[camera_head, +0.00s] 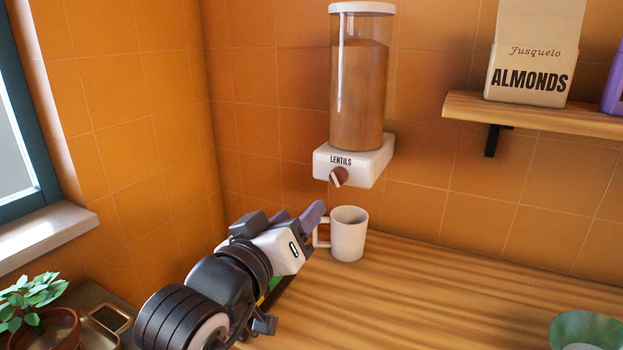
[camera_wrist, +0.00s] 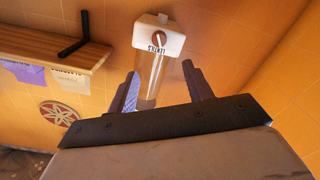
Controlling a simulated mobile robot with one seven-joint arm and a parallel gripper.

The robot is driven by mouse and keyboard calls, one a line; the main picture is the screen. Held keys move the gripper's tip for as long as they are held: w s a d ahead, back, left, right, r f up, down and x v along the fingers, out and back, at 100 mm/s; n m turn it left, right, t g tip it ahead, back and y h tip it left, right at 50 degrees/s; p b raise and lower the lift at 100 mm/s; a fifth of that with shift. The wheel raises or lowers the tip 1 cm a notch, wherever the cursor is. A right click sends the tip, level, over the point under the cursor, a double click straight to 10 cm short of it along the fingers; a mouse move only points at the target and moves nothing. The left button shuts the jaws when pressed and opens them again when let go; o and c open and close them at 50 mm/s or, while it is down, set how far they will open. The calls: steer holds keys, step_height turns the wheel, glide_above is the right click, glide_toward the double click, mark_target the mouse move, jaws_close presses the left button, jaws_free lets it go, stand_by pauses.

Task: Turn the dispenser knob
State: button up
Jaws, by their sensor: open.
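The lentils dispenser is a clear cylinder (camera_head: 358,90) of brown contents on a white base (camera_head: 372,163) against the tiled wall. Its round brown knob (camera_head: 339,177) with a pale pointer sits on the front of the base. The knob also shows near the top of the wrist view (camera_wrist: 159,39), beyond the fingertips. A white mug (camera_head: 349,235) stands on the counter below the dispenser. My gripper (camera_head: 302,215) is open and empty, below and left of the knob and apart from it. In the head view its fingers are close to the mug's handle. In the wrist view the fingers (camera_wrist: 160,72) are spread apart.
A wooden shelf (camera_head: 530,114) at the right holds an almonds box (camera_head: 527,77) and a purple item (camera_head: 614,88). A green bowl (camera_head: 583,332) is at the counter's right front. A potted plant (camera_head: 45,320) stands at the lower left. The counter's middle is clear.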

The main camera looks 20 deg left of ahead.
mark_target(335, 180)
steer(key=w+p, duration=0.8)
steer(key=w, duration=0.1)
steer(key=w+p, duration=0.4)
steer(key=shift+w+d, duration=0.35)
steer(key=shift+w, duration=0.05)
steer(key=c, duration=1)
steer(key=m+b, duration=0.2)
steer(key=b, duration=0.1)
steer(key=shift+f+m, duration=0.25)
steer(key=shift+m, duration=0.05)
steer(key=shift+r+m+b, duration=0.25)
steer(key=shift+m+b, duration=0.6)
steer(key=shift+m, duration=0.25)
